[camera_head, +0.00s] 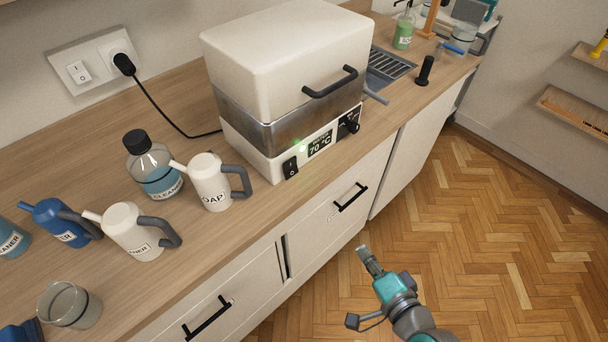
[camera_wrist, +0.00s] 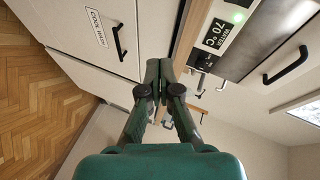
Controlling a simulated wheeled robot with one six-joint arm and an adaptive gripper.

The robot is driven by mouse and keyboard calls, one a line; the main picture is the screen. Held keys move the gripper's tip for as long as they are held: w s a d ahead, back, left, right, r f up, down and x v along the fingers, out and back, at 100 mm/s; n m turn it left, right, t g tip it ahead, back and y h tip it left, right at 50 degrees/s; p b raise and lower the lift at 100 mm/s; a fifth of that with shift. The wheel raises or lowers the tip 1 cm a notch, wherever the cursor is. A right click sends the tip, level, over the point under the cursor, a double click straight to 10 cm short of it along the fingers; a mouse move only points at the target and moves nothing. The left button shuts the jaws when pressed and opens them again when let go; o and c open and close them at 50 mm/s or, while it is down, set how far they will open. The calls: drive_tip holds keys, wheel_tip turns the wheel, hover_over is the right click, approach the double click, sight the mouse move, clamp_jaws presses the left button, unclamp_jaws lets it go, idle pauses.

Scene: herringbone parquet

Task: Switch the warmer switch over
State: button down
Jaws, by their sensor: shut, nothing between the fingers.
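The warmer (camera_head: 285,65) is a white box with a steel band, standing on the counter. Its switch (camera_head: 290,167) is a black rocker at the left end of its front panel, beside a display (camera_head: 320,144) reading 70 °C and a lit green lamp (camera_head: 300,148). Which way the rocker is tipped is too small to tell. My gripper (camera_head: 366,257) is shut and empty, in front of the cabinets and apart from the warmer. In the wrist view the shut fingers (camera_wrist: 160,68) show beside the warmer's panel, with the display (camera_wrist: 215,35) upper right.
A soap jug (camera_head: 209,182) stands just left of the switch, with a cleaner bottle (camera_head: 153,165) and another white jug (camera_head: 138,232) nearby. A black knob (camera_head: 349,126) is at the panel's right. A wall switch (camera_head: 78,72) sits beside the plug. Parquet floor (camera_head: 500,235) is clear.

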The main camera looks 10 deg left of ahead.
sight(292, 172)
drive_tip(key=w+a+r+g+y, duration=0.1)
drive_tip(key=w+a+r+y, duration=0.1)
drive_tip(key=r, duration=0.3)
drive_tip(key=w+a+r+n+g+y, duration=0.1)
drive_tip(key=w+a+r+g+y, duration=0.1)
drive_tip(key=w+a+r, duration=0.2)
drive_tip(key=shift+r+y, duration=0.4)
drive_tip(key=shift+r, duration=0.05)
drive_tip(key=x, duration=1.4)
drive_tip(key=shift+f, duration=0.1)
drive_tip(key=shift+s, duration=0.1)
